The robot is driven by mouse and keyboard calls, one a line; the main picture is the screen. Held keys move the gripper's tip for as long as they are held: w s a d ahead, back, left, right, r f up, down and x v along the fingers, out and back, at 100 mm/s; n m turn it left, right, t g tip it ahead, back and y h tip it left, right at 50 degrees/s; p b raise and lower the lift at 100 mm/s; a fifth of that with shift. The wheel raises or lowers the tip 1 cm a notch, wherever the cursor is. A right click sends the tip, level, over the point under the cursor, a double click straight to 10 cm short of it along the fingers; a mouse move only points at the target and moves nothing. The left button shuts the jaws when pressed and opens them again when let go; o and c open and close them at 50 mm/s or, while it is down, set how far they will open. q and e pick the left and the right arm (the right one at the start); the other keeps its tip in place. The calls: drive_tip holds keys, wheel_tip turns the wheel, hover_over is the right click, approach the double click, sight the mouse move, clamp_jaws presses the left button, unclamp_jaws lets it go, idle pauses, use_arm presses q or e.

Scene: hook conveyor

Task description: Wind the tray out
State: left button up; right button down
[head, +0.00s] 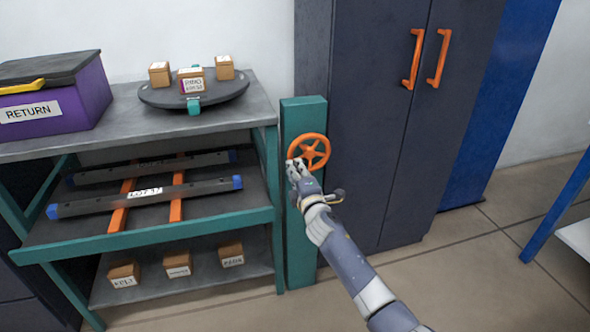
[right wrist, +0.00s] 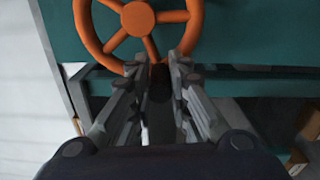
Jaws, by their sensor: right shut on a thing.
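An orange handwheel (head: 309,151) is mounted on a teal post (head: 303,220) at the right end of the shelf unit. My right gripper (head: 297,168) is at the lower left of the wheel in the head view, shut on its rim. In the right wrist view the fingers of my right gripper (right wrist: 160,70) close around the lower rim of the handwheel (right wrist: 138,18). The tray (head: 150,185) is the middle shelf level with a teal front edge; it bears two dark bars with blue ends lying across orange strips. My left gripper is not in view.
A purple RETURN box (head: 60,100) and a dark round turntable (head: 200,92) with small cartons stand on the top shelf. Several cartons (head: 178,264) sit on the bottom shelf. A dark cabinet (head: 390,130) with orange handles stands right of the post.

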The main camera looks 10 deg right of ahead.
sight(312, 171)
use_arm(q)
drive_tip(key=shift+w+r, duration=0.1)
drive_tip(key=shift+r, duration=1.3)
use_arm(e)
drive_tip(key=shift+d+f+n, duration=0.65)
drive_tip(key=shift+d+n, duration=0.35)
drive_tip(key=shift+n, duration=1.45)
drive_tip(key=shift+d+f+n, duration=0.6)
drive_tip(key=shift+d+n, duration=0.35)
drive_tip(key=shift+n, duration=1.45)
drive_tip(key=shift+d+f+n, duration=0.65)
drive_tip(key=shift+d+n, duration=0.35)
drive_tip(key=shift+n, duration=1.45)
drive_tip(key=c, duration=1.5)
unclamp_jaws()
drive_tip(key=shift+d, duration=0.1)
drive_tip(key=shift+w, duration=0.1)
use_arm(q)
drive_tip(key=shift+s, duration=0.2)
use_arm(e)
drive_tip(key=shift+r, duration=0.1)
